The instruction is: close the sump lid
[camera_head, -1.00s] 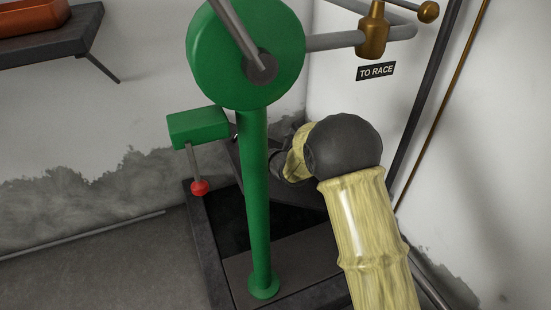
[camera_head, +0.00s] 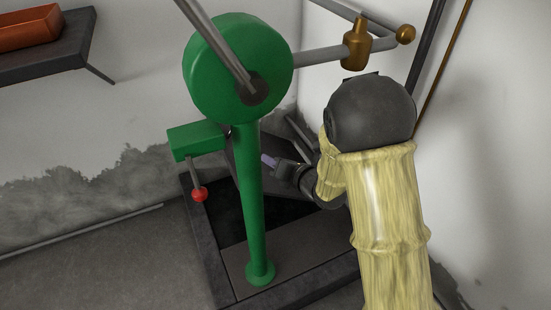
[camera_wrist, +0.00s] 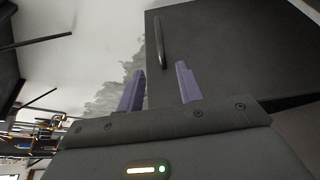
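The sump is a dark square pit with a raised rim (camera_head: 205,245) in the floor, and part of its opening shows black. Its dark lid (camera_head: 275,143) stands raised at the back, partly hidden by the green post and my arm. In the wrist view the lid (camera_wrist: 235,50) is a large dark panel with a bar handle (camera_wrist: 159,42). My gripper (camera_wrist: 158,85) is open, its two purple fingers apart and empty. The handle lies beyond the fingertips, roughly in line with the gap between them. In the head view my gripper (camera_head: 270,161) is just right of the post, near the lid.
A green post (camera_head: 251,205) with a wheel (camera_head: 225,70) stands at the sump, in front of the lid. A green box (camera_head: 197,141) with a red-knobbed lever (camera_head: 199,194) juts left. A brass valve (camera_head: 356,45) is above right. Walls close the back and right.

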